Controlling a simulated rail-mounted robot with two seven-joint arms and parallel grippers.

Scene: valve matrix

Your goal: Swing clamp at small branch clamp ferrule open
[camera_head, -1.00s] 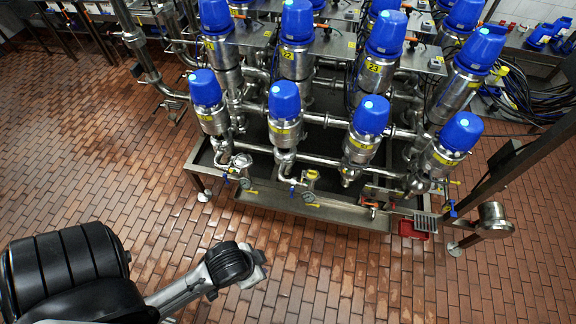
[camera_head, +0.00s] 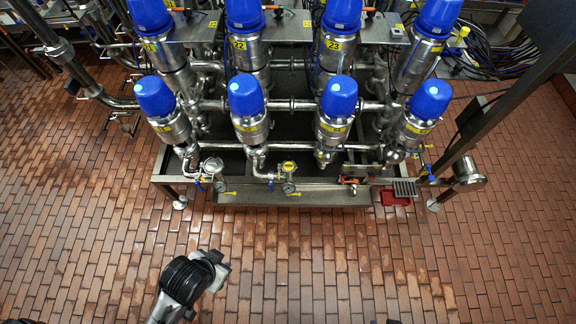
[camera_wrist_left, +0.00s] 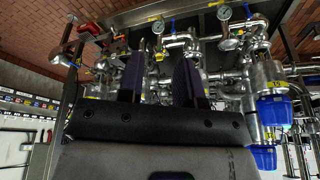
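The valve matrix is a steel rack with blue-capped valves; one front valve (camera_head: 248,110) stands in its front row. Small branch fittings hang along its front edge, one with a yellow label (camera_head: 289,168) and one with an orange handle (camera_head: 351,181). The clamp and ferrule are too small to tell apart from these fittings. My left gripper (camera_head: 222,268) is over the brick floor, well in front of the rack and touching nothing. In the left wrist view its two purple-padded fingers (camera_wrist_left: 160,78) stand apart with nothing between them.
A steel drip tray (camera_head: 290,198) runs along the rack's front, with a red tray (camera_head: 395,196) at its right end. A slanted dark post (camera_head: 500,95) stands at the right. Cables (camera_head: 480,50) lie at the back right. The brick floor (camera_head: 300,260) in front is clear.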

